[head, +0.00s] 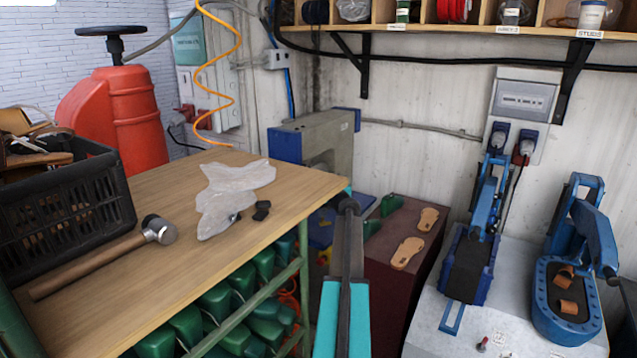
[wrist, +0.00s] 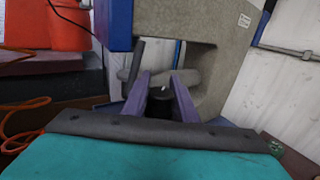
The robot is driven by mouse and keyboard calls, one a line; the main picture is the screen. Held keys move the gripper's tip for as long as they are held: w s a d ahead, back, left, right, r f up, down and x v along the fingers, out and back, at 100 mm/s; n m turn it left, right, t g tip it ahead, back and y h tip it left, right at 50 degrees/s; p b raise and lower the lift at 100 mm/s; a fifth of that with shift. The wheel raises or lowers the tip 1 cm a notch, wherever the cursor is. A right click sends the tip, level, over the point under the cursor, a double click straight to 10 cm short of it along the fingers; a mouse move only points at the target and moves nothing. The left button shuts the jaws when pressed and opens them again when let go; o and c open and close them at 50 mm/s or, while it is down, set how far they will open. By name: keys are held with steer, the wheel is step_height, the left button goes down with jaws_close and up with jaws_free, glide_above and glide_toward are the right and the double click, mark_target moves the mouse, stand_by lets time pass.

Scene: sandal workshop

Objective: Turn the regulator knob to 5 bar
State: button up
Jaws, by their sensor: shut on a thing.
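In the wrist view, my gripper (wrist: 161,84) has its two purple fingers on either side of a dark round knob (wrist: 164,103) with a small white mark on top. The fingers are closed on it. I take this to be the regulator knob; its scale and any bar reading cannot be made out. The knob is in front of a grey-beige machine (wrist: 222,58), which also shows in the head view (head: 338,135) against the back wall. In the head view, my teal arm reaches toward that machine, and my fingers and the knob are hidden.
A wooden table (head: 150,270) at left holds a black crate (head: 65,215), a hammer (head: 160,230) and pale sheet material (head: 230,190). A dark red cabinet (head: 385,275) with sandal soles is right of my arm. Blue presses (head: 470,260) stand farther right. An orange coiled hose (head: 205,90) hangs above.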

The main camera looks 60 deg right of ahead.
steer(key=shift+s+d+m+g+h+b, duration=0.15)
steer(key=shift+m+g+h, duration=0.5)
steer(key=shift+g+h, duration=0.1)
steer(key=shift+s+d+m+g+h+b, duration=0.1)
steer(key=shift+d+m+g+h+b, duration=0.1)
steer(key=shift+m+g+h, duration=0.45)
steer(key=shift+s+d+m+g+h+b, duration=0.1)
steer(key=shift+s+m+g+h+b, duration=0.05)
steer(key=shift+m+g+h, duration=0.55)
steer(key=o, duration=1)
steer(key=shift+o, duration=0.2)
steer(key=shift+s+a, duration=0.1)
steer(key=shift+s, duration=0.05)
steer(key=v, duration=1.3)
steer(key=shift+a+b, duration=0.25)
steer(key=shift+b, duration=0.1)
steer(key=shift+s+f, duration=0.1)
